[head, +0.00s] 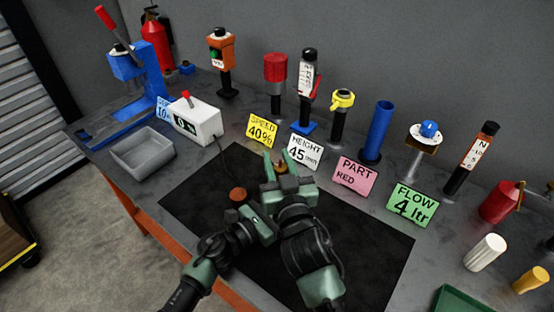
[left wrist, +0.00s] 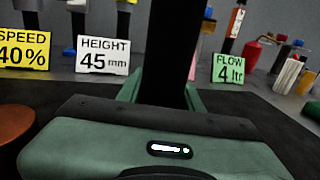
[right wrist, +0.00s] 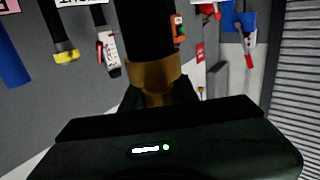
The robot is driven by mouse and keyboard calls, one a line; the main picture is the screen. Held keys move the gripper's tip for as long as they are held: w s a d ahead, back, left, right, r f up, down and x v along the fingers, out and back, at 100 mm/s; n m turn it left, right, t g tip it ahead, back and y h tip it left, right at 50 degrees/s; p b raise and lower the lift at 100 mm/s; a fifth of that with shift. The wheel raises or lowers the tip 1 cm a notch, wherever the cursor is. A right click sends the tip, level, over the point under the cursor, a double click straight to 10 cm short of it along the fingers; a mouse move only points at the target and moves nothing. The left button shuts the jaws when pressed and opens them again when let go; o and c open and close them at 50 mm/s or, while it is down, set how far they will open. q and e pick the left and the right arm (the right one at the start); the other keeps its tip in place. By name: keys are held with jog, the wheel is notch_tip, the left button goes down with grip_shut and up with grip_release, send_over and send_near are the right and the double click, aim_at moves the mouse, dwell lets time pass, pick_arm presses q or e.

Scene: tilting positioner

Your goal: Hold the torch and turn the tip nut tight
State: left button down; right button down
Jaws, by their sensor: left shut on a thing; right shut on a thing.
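The torch is a black cylinder that stands up through the middle of the left wrist view (left wrist: 172,50). My left gripper (left wrist: 163,104) is shut around it, with green fingers on either side. In the right wrist view the torch (right wrist: 148,30) comes in from the top and ends in a brass tip nut (right wrist: 153,74). My right gripper (right wrist: 157,100) is shut on the brass nut, dark fingers at both sides. In the head view a bit of brass (head: 281,168) shows between the right gripper's fingers; the arms hide most of the torch. How tight the nut is cannot be seen.
A black mat (head: 370,250) lies below the grippers, with a copper-brown disc (head: 238,194) close by on the left. Behind stand sign cards, such as the white height card (head: 304,151), and several posts. A grey tray (head: 143,155) and white switch box (head: 196,122) stand left.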

jog(key=shift+r, duration=0.15)
jog(key=c, duration=1.1)
grip_release()
jog(key=shift+s+d+f, duration=0.1)
jog(key=shift+s+f, duration=0.1)
jog(key=shift+s, duration=0.3)
jog(key=v, duration=1.1)
